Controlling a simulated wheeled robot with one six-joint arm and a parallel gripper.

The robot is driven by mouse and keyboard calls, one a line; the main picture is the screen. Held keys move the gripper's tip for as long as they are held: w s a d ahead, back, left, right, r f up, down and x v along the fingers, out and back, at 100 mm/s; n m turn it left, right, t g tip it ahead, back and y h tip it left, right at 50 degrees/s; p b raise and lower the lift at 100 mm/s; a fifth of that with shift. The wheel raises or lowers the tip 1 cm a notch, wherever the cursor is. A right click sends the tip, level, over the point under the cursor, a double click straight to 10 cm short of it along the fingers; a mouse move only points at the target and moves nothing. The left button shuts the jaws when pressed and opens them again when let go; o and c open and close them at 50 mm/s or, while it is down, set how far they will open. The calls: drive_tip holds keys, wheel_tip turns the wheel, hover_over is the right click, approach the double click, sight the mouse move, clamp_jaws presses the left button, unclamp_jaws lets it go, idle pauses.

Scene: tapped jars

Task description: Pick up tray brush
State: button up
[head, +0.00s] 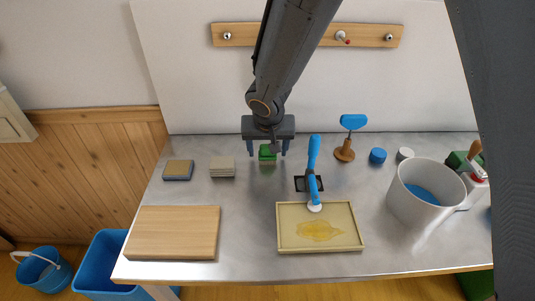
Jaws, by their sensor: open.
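A long blue-handled tool with a round white end (312,168), which looks like the brush, slants over a dark square (300,184). Its white end is at the back edge of a shallow cream tray (285,246), which has a yellow smear inside. My gripper (267,150) points down at the back of the table, left of this tool and apart from it. Its two blue fingers are spread. A green-topped block (267,157) shows between them, partly hidden; I cannot tell how far below the fingertips it is.
A wooden stand with a blue paddle-like top (353,122) stands right of the tool. Blue and white lids (378,156) and a grey-white bucket (407,203) are further right. A wooden board (173,233) and small blocks (222,167) lie left. A peg rail (280,35) is on the wall.

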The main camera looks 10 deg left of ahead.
drive_tip(key=c, duration=1.1)
drive_tip(key=shift+c, duration=0.2)
wheel_tip(320, 180, up, 10)
drive_tip(key=shift+r, duration=0.1)
